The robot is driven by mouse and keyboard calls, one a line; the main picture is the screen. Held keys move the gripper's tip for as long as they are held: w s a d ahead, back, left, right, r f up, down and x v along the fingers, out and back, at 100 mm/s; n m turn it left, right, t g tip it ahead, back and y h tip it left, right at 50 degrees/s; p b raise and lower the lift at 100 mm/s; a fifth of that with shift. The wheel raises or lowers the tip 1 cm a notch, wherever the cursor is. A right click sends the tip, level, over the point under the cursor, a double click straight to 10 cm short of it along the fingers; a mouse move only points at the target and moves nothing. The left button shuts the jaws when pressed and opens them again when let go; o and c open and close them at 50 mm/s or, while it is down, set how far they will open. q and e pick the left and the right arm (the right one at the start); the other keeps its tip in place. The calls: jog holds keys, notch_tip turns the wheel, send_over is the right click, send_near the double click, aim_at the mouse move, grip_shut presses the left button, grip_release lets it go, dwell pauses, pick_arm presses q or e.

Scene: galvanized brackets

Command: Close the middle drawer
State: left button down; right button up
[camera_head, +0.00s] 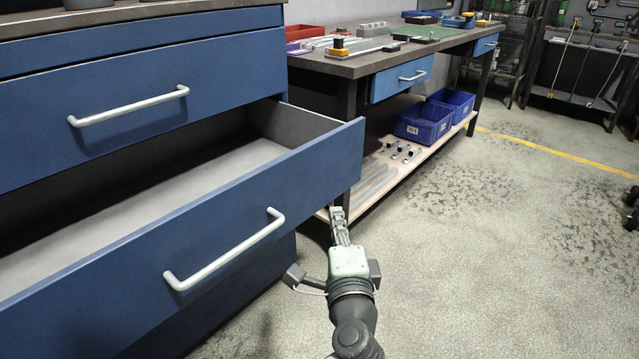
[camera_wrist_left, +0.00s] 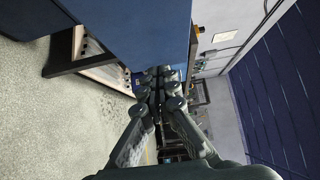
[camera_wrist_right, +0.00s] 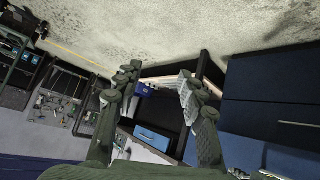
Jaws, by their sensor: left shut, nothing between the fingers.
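The blue middle drawer (camera_head: 200,215) is pulled out of the cabinet at left in the head view, showing its empty pale interior. Its light bar handle (camera_head: 225,252) is on the front panel. My left gripper (camera_head: 337,215) is shut and empty, low by the right end of the drawer front; I cannot tell whether it touches. In the left wrist view its closed fingers (camera_wrist_left: 157,77) are close to a blue panel (camera_wrist_left: 140,35). My right gripper (camera_wrist_right: 158,78) is open and empty in the right wrist view, with blue drawer fronts (camera_wrist_right: 270,95) to its right.
The closed drawer above (camera_head: 130,105) has a similar handle. A workbench (camera_head: 352,66) with a small blue drawer (camera_head: 400,78) stands beyond. Blue bins (camera_head: 423,122) and metal parts lie on its lower shelf (camera_head: 420,152).

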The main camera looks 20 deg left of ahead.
pick_arm(q)
send_near(315, 171)
jog(key=w+d, duration=0.2)
jog(key=w, duration=0.1)
jog(key=w+a, duration=0.2)
jog(key=a, duration=0.1)
jog(key=shift+a+f, duration=0.1)
jog(key=shift+a, duration=0.05)
jog(key=shift+w+a, duration=0.25)
jog(key=shift+a, duration=0.2)
pick_arm(e)
jog(key=shift+s+d+f+g+h, duration=0.3)
jog(key=shift+s+d+f+g, duration=0.3)
jog(key=shift+s+d, duration=0.25)
